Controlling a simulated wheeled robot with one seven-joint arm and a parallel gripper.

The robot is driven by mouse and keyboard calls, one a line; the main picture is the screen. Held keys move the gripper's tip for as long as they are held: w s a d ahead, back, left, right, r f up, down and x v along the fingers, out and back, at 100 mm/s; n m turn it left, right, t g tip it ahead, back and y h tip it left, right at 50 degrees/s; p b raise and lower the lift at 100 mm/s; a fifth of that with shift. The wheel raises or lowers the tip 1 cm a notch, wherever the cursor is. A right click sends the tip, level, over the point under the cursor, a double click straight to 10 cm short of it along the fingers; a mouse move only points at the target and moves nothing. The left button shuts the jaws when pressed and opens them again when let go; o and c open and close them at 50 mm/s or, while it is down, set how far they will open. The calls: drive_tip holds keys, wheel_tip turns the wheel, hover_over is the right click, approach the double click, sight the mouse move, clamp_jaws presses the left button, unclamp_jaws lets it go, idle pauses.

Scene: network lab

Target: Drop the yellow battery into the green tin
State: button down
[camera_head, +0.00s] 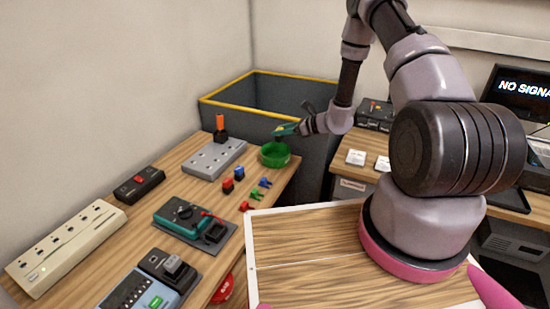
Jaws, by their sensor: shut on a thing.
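The green tin (275,160) is a round, open green container near the far right corner of the wooden bench. My gripper (281,132) is at the end of my arm, just above the tin's rim. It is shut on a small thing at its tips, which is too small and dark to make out. I cannot tell its colour from here. No yellow battery shows anywhere else on the bench. The tin's inside is only partly visible.
A grey socket strip (214,158) with an orange-handled tool (220,125) lies left of the tin. Small red and blue blocks (233,180) and several coloured clips (257,194) lie in front of it. A large dark bin (300,108) with a yellow rim stands behind.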

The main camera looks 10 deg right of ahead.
drive_tip(key=shift+d+f, duration=0.15)
drive_tip(key=shift+f, duration=2.8)
drive_tip(key=shift+c, duration=1.7)
unclamp_jaws()
drive_tip(key=v, duration=1.1)
